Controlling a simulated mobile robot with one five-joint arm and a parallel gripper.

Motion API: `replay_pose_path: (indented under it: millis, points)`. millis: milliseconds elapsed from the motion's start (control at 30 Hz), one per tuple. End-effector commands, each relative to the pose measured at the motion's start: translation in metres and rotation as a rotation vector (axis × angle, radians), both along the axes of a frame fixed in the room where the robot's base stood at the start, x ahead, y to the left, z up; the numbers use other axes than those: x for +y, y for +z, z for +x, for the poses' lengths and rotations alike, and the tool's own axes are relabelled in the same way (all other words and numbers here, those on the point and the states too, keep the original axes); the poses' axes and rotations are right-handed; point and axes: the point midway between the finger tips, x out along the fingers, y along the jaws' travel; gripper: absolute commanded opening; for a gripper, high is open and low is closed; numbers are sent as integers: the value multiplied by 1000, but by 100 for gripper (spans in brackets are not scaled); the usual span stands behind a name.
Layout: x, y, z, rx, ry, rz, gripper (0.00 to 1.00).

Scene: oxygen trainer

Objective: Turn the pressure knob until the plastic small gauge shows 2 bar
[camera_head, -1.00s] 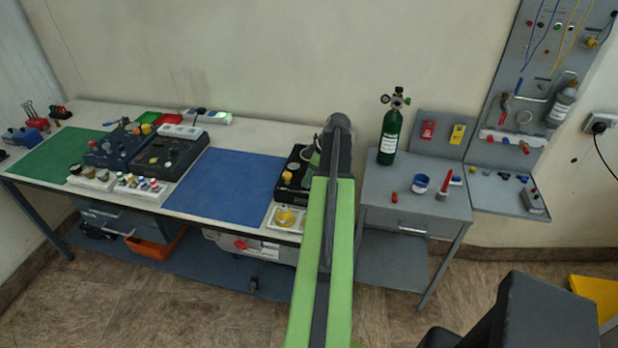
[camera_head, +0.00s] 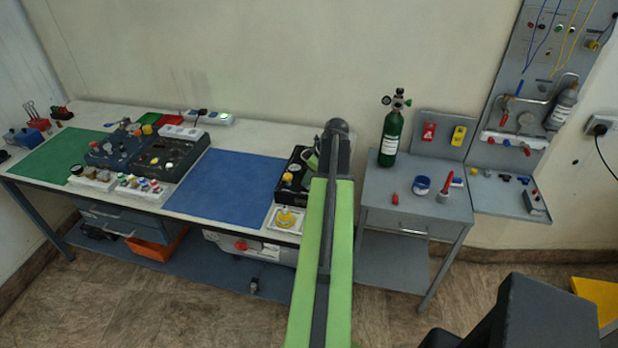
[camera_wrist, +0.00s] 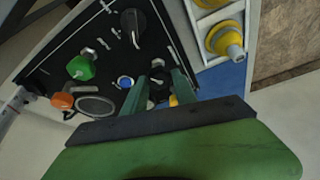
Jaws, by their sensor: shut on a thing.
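In the wrist view, my gripper (camera_wrist: 159,80) reaches down to a black panel (camera_wrist: 60,72). Its two dark green fingers are closed around a small pale and dark knob (camera_wrist: 157,76), which they partly cover. I cannot read any marking on this knob. A round, pale-rimmed face (camera_wrist: 95,106) on the panel may be a gauge; it shows at a slant and no needle or number is readable. In the head view, the black panel box (camera_head: 283,193) stands at the right end of the workbench. My arm hides part of the box and my fingers.
The panel also has a green knob (camera_wrist: 82,67), an orange knob (camera_wrist: 62,100), a black knob (camera_wrist: 133,20) and a blue button (camera_wrist: 125,82). Yellow fittings (camera_wrist: 225,38) sit in a white tray beside it. A green cylinder (camera_head: 390,138) stands on the cabinet to the right.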

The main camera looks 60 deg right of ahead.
Motion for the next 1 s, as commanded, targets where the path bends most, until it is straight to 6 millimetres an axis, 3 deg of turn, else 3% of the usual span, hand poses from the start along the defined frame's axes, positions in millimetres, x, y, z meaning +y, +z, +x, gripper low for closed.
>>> replay_pose_path:
  millis: [1000]
  points:
    - [5,0,3,2,-949,-4,0]
